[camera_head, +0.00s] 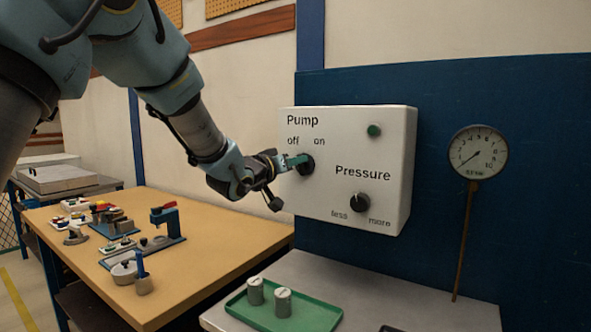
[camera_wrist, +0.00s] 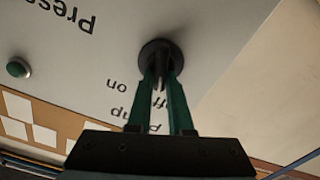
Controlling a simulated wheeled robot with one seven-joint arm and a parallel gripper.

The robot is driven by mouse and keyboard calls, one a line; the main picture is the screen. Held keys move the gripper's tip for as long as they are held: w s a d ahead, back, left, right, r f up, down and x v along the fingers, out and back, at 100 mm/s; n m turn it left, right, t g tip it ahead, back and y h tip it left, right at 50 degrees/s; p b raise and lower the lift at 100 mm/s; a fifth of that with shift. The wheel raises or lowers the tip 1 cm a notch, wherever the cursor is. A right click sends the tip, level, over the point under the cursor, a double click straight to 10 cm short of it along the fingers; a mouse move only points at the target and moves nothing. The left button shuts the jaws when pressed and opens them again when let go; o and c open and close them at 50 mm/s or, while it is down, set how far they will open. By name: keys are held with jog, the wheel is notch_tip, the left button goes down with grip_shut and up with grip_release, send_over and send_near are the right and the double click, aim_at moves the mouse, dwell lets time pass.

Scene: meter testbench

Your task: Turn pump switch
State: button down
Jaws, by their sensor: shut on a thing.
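The pump switch (camera_head: 306,164) is a round black knob on the white control box (camera_head: 300,190), below the words "Pump", "off" and "on". My gripper (camera_head: 300,161) reaches it from the left. In the wrist view the pump switch (camera_wrist: 160,55) sits between the green fingertips of my gripper (camera_wrist: 160,75), which are shut on its grip. The fingers partly cover the "off" label. A small round green light or button (camera_head: 374,130) is at the box's upper right and also shows in the wrist view (camera_wrist: 18,67). I cannot tell whether it is lit.
The black pressure knob (camera_head: 359,202) is lower right on the box. A round gauge (camera_head: 478,152) on a pipe stands right of it. Below are a green tray (camera_head: 322,317) with two metal cylinders and a wooden table (camera_head: 200,262) with several tools.

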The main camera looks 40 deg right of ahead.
jog(key=m+b, duration=0.6)
jog(key=b, duration=0.1)
jog(key=s+m+b, duration=0.1)
jog(key=m+b, duration=0.3)
jog(key=shift+d+f, duration=0.1)
jog(key=shift+b, duration=0.4)
jog(key=c, duration=0.8)
grip_release()
jog(key=b+v, duration=0.1)
jog(key=v, duration=0.9)
jog(key=shift+s+a, duration=0.15)
jog(key=shift+a, duration=0.2)
